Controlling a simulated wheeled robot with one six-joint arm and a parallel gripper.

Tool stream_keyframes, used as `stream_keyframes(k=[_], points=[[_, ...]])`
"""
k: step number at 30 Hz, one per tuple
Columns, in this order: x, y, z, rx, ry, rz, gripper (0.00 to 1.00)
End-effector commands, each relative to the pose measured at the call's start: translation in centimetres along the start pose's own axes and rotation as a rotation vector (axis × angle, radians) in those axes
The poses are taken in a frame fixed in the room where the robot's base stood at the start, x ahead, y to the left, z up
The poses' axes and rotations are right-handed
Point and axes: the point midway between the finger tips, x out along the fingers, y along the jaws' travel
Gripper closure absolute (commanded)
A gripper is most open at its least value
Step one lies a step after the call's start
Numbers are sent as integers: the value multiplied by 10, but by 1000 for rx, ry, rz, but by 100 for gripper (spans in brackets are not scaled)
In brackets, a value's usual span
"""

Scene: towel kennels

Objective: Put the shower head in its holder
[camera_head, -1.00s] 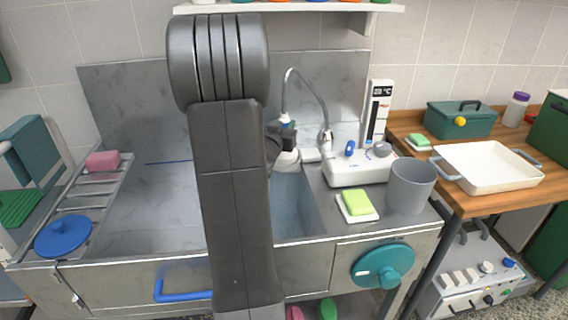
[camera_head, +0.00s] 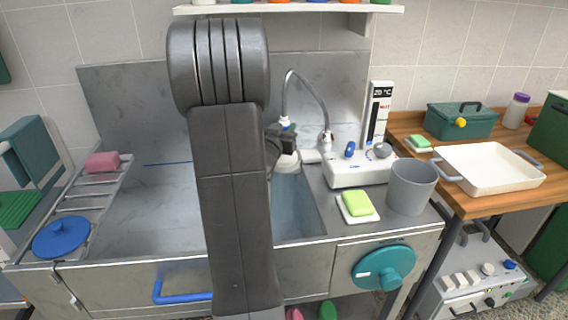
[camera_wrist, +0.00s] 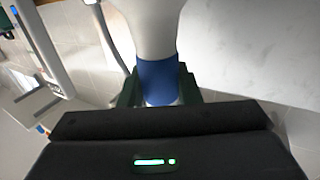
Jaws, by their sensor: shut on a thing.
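The shower head (camera_head: 287,162) is white with a blue band, partly hidden by my arm in the head view. It also shows in the wrist view (camera_wrist: 145,28), where the blue band (camera_wrist: 158,80) sits between the dark green fingers. My gripper (camera_head: 283,137) is shut on it, above the back of the sink basin. A grey hose (camera_head: 306,83) arches over from the shower head towards the white control unit (camera_head: 357,172). I cannot clearly make out the holder; a small white block (camera_head: 311,156) lies beside the shower head.
The basin (camera_head: 295,205) is below. To the right are a green soap on a dish (camera_head: 357,205), a grey cup (camera_head: 411,187) and a tall display panel (camera_head: 377,112). A wooden table (camera_head: 470,200) carries a white tray (camera_head: 490,184). A pink sponge (camera_head: 102,162) lies on the left rack.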

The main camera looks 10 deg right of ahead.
Motion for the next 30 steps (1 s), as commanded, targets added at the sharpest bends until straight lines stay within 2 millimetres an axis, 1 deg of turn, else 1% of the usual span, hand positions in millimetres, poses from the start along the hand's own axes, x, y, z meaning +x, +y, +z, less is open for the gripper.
stream_keyframes(k=[4, 5, 6, 8, 9, 17, 20, 23, 26, 30], points=[[0, 0, -1, 0, 2, 0, 100], [0, 0, -1, 0, 2, 0, 68], [0, 0, -1, 0, 2, 0, 60], [0, 0, -1, 0, 2, 0, 48], [0, 0, -1, 0, 2, 0, 44], [-1, 0, 0, 0, -1, 0, 44], [-6, 0, 0, 0, -1, -2, 44], [-19, -1, 0, 0, 0, -3, 44], [-40, -1, 0, 1, 0, -4, 44], [-73, -1, -1, 1, 1, -4, 44]])
